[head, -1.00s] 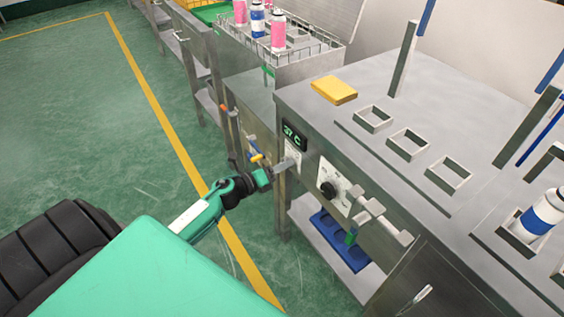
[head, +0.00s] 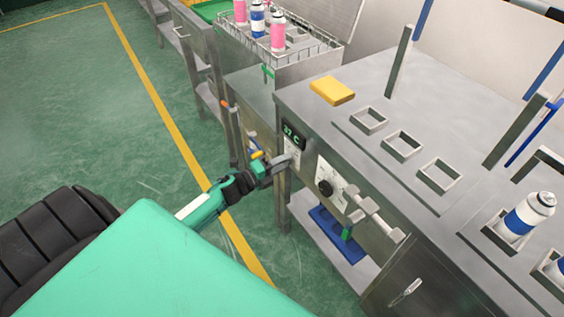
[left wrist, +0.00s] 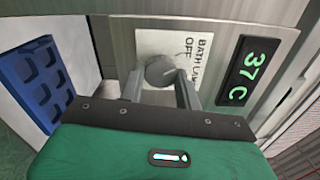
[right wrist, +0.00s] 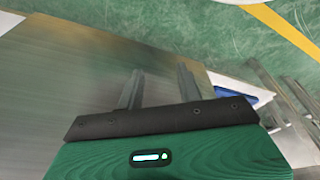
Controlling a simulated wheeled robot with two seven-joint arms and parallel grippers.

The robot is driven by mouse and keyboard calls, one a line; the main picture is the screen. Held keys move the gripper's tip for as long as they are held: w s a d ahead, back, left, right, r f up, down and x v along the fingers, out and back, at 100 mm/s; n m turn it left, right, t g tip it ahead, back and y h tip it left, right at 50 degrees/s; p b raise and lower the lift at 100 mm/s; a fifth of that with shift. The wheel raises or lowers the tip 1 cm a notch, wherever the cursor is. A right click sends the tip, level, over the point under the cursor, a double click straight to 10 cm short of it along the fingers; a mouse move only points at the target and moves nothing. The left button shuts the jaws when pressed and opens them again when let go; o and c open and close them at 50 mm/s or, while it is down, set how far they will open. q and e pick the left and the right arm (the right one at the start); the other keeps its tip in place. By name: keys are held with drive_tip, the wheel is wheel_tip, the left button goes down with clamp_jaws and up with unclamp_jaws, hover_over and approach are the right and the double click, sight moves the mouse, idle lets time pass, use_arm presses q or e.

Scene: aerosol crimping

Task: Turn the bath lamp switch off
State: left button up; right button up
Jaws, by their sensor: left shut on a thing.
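The bath lamp switch is a round grey knob (left wrist: 160,70) on a white plate (left wrist: 185,42) whose text reads "BATH LA…" and "OFF", partly covered. In the head view the plate (head: 293,150) shows on the bench front below the green display; the knob is hidden by my gripper. My left gripper (head: 280,163) is at the switch. In the left wrist view its two fingers (left wrist: 160,88) are on either side of the knob and shut on it. My right gripper (right wrist: 160,88) shows only in the right wrist view, fingers apart and empty, near a bare metal panel.
The display (head: 293,134) reads 37 C. To its right are a black dial (head: 326,187) and protruding grey metal parts (head: 375,215). A yellow block (head: 332,91) lies on the bench top (head: 300,95). A blue tray (head: 337,235) sits on the lower shelf. The floor at left is clear.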

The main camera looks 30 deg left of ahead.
idle(0.3)
use_arm(q)
drive_tip(key=o, duration=1)
drive_tip(key=shift+c, duration=0.2)
drive_tip(key=shift+s+a, duration=0.1)
drive_tip(key=v, duration=1.3)
drive_tip(key=shift+s, duration=0.3)
use_arm(e)
drive_tip(key=shift+r, duration=0.4)
use_arm(q)
drive_tip(key=shift+a+f, duration=0.1)
drive_tip(key=shift+f, duration=0.05)
